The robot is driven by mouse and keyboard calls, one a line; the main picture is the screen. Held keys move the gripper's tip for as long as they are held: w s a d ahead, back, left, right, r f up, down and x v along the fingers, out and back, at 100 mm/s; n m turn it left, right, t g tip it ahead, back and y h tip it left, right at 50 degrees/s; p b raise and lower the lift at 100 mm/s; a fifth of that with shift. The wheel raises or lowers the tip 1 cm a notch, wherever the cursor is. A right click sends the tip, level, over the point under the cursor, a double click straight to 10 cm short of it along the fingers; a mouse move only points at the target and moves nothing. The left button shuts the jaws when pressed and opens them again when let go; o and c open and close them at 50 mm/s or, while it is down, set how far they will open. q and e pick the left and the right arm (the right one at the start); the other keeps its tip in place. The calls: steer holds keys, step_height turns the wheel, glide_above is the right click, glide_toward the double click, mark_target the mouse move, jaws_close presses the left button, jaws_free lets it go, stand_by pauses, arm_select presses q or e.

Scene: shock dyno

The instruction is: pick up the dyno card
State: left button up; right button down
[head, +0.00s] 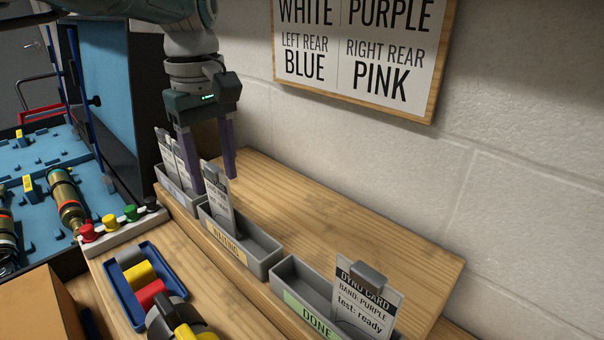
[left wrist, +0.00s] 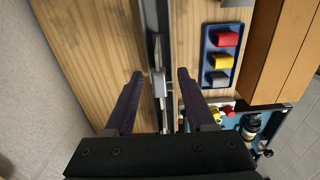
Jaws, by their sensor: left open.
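My left gripper (head: 214,184) is open, its two purple fingers pointing down over the card trays. A dyno card (head: 217,205) stands upright in the grey WAITING tray (head: 266,262), close to the fingertips; its text is too small to read. In the left wrist view, a thin card edge (left wrist: 158,52) shows between the open fingers (left wrist: 159,76); I cannot tell whether they touch it. Another dyno card (head: 364,296), reading "BAND: PURPLE, test: ready", stands in the DONE tray (head: 292,288). More cards (head: 166,150) stand in the far tray, partly behind the gripper.
A blue tray (head: 124,266) with coloured blocks and a strip of coloured knobs (head: 110,222) sit left of the card trays. A raised wooden ledge (head: 330,225) runs behind them, against the white wall. A framed colour sign (head: 355,50) hangs above.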

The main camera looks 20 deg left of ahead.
arm_select(q)
steer(key=shift+f, duration=0.25)
steer(key=shift+c, duration=0.2)
jaws_close()
stand_by(1.1)
